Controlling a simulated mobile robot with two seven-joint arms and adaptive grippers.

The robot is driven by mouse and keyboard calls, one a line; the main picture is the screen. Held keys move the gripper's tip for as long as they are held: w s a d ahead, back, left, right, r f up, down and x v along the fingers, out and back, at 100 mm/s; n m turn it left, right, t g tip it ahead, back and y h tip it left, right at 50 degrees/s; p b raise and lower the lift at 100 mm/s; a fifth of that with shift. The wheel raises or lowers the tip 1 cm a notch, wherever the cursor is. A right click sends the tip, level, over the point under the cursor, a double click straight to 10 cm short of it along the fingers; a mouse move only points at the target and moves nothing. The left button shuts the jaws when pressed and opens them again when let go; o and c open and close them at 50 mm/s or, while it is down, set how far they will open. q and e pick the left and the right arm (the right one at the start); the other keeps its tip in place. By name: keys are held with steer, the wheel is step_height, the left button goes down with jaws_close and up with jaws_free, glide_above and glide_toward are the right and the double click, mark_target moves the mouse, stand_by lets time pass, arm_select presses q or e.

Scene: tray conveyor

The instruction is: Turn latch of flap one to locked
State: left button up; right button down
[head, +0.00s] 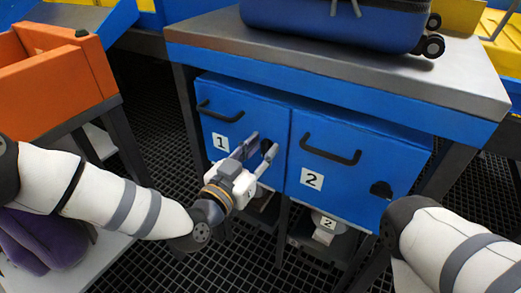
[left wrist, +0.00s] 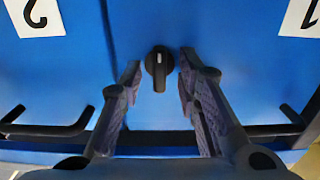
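Flap one (head: 232,94) is a shut blue door at the left of the cabinet, with a black bar handle (head: 220,113) and a "1" label (head: 221,142). Its latch, a black knob (left wrist: 159,68) with a small light mark, is in the upper middle of the left wrist view. The knob's grip looks about upright there. My left gripper (head: 262,144) is in front of the flap's lower right corner. It is open, its fingertips (left wrist: 160,66) on either side of the knob with gaps. In the head view the fingers partly cover the latch. My right gripper is out of view.
Flap two (head: 345,185), with its own handle (head: 330,152) and black latch (head: 381,189), is shut at the right. A blue suitcase (head: 335,22) lies on the cabinet top. An orange bin (head: 55,85) stands at the left. A numbered light object (head: 325,228) is below flap two.

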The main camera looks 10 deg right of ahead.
arm_select(q)
jaws_close()
steer(key=shift+a+r, duration=0.1)
steer(key=shift+r, duration=0.1)
